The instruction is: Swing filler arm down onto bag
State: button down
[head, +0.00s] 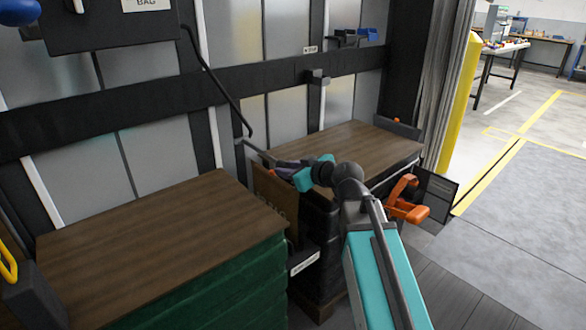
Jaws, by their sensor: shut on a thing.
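The filler arm (256,152) is a thin grey bar that slopes down to the right from the wall side, above the gap between two wood-topped stacks. A black hose (212,75) runs down to it from a dark box on the wall. The brown bag (275,208) stands upright in that gap, below the filler arm. My gripper (282,165) is shut on the filler arm's near end, just above the bag's top edge. My gripper and wrist hide part of the grip, and I cannot tell whether the filler arm touches the bag.
A green stack (215,290) with a wooden top fills the lower left. A dark stack with a wooden top (345,145) stands behind my wrist. An orange handle-like part (405,200) is close to the right of my arm. Open floor (530,215) lies at right beyond a yellow post (460,100).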

jog(key=c, duration=1.7)
grip_release()
jog(key=shift+s+f, duration=0.2)
jog(key=shift+f, duration=0.4)
jog(key=o, duration=0.3)
jog(key=shift+w+a+f, duration=0.1)
jog(key=shift+w, duration=0.05)
jog(key=shift+r, duration=0.25)
jog(key=shift+p+v, duration=0.4)
jog(key=shift+v, duration=2.3)
jog(key=shift+b+v, duration=4.2)
jog(key=shift+b, duration=1.05)
